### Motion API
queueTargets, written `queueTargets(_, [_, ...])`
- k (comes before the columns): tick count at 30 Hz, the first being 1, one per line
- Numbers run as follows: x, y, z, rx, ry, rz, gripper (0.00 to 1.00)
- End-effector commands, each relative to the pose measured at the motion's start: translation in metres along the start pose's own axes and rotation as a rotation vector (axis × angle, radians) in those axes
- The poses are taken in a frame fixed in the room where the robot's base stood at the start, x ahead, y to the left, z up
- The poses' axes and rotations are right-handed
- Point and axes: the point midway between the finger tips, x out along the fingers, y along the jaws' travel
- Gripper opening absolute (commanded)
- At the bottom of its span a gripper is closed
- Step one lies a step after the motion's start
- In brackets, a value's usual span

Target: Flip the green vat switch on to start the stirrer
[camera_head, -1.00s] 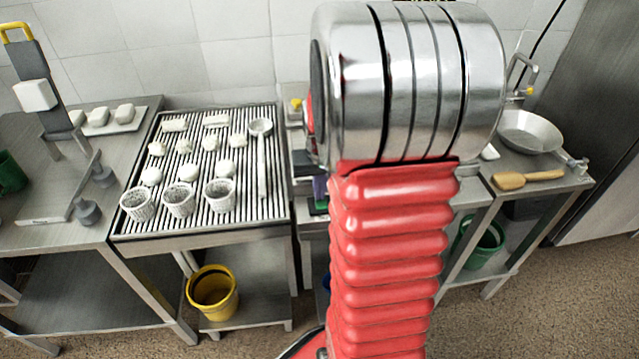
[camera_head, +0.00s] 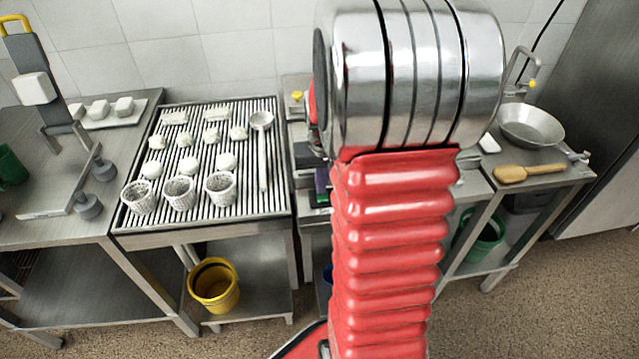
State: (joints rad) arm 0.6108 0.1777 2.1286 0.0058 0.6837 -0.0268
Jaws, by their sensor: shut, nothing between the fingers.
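The green vat switch and the vat with its stirrer cannot be made out; my own arm covers the middle of the view. A small dark and purple item (camera_head: 321,180) shows partly at the left edge of my arm, and I cannot tell what it is. A small yellow knob-like piece (camera_head: 297,96) stands at the back of the counter, just left of my arm. My gripper is not visible; only the red sleeve and shiny metal joint of my arm show.
A ribbed drain table (camera_head: 275,215) holds white perforated baskets (camera_head: 180,193), white lumps and a ladle (camera_head: 262,150). A yellow bucket (camera_head: 214,285) sits on the shelf below. On the right are a metal pan (camera_head: 531,125), a wooden brush (camera_head: 528,172) and a green bucket (camera_head: 487,240).

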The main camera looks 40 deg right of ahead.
Motion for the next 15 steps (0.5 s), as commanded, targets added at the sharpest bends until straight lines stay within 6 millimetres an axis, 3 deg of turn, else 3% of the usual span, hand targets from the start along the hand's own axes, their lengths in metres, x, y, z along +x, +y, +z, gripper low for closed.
queueTargets(15, [-0.0028, -0.0021, 0.0149, -0.004, -0.006, -0.001, 0.0])
